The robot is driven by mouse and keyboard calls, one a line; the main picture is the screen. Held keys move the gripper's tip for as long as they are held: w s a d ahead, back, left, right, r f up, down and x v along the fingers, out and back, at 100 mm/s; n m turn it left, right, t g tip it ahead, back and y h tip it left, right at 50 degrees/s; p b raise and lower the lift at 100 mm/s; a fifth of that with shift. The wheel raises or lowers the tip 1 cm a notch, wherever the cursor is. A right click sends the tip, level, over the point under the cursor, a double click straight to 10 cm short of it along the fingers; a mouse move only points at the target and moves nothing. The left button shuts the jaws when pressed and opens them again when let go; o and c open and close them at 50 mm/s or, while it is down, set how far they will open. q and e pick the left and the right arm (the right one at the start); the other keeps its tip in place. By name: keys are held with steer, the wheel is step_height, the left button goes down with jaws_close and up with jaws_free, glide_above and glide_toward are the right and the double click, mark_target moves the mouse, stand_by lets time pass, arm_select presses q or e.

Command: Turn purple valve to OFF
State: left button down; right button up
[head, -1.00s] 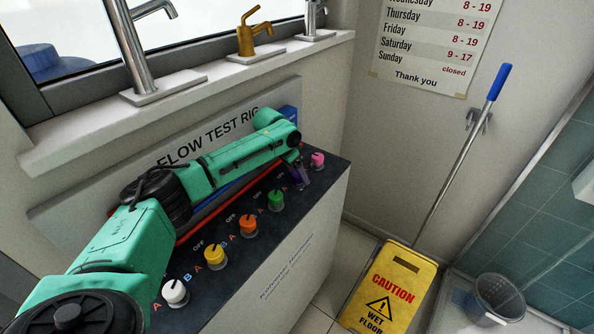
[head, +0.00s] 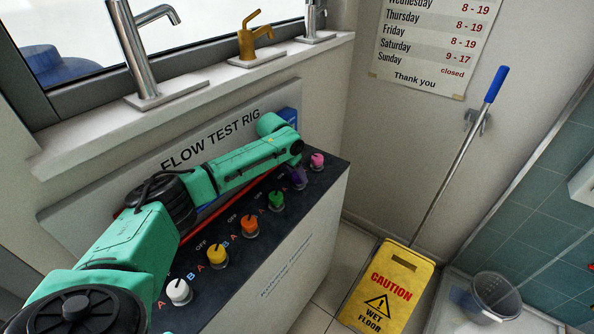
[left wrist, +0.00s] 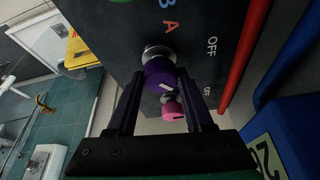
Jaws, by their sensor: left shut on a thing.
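The purple valve (head: 298,179) is a round knob near the right end of the test rig's dark top, between the green and pink knobs. In the left wrist view, the purple knob (left wrist: 160,71) sits between the two dark fingers of my left gripper (left wrist: 160,80), which is shut on it. In the head view my wrist partly hides the knob. My right gripper is out of view.
Pink (head: 317,161), green (head: 276,200), orange (head: 249,225), yellow (head: 217,256) and white (head: 179,291) knobs share the rig top. A red pipe (left wrist: 242,60) runs beside the labels. A yellow caution sign (head: 388,290) and a mop (head: 458,155) stand right of the rig.

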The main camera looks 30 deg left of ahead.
arm_select(q)
steer(key=n+p, duration=0.1)
steer(key=p, duration=0.1)
steer(key=n+y+p, duration=0.1)
steer(key=n+p, duration=0.1)
steer(key=shift+d+r, duration=0.15)
steer(key=shift+r, duration=0.2)
steer(key=shift+f+n+y+p, duration=0.1)
steer(key=shift+n+y+p, duration=0.4)
steer(key=shift+n, duration=0.6)
steer(key=shift+d+f+n+y+p, duration=0.1)
steer(key=shift+n+y+p, duration=0.45)
steer(key=shift+n, duration=0.65)
steer(key=shift+n+y, duration=0.35)
steer(key=shift+n, duration=0.95)
steer(key=shift+w+g, duration=0.1)
steer(key=shift+g, duration=0.2)
steer(key=shift+c, duration=1.4)
jaws_free()
steer(key=shift+f, duration=0.1)
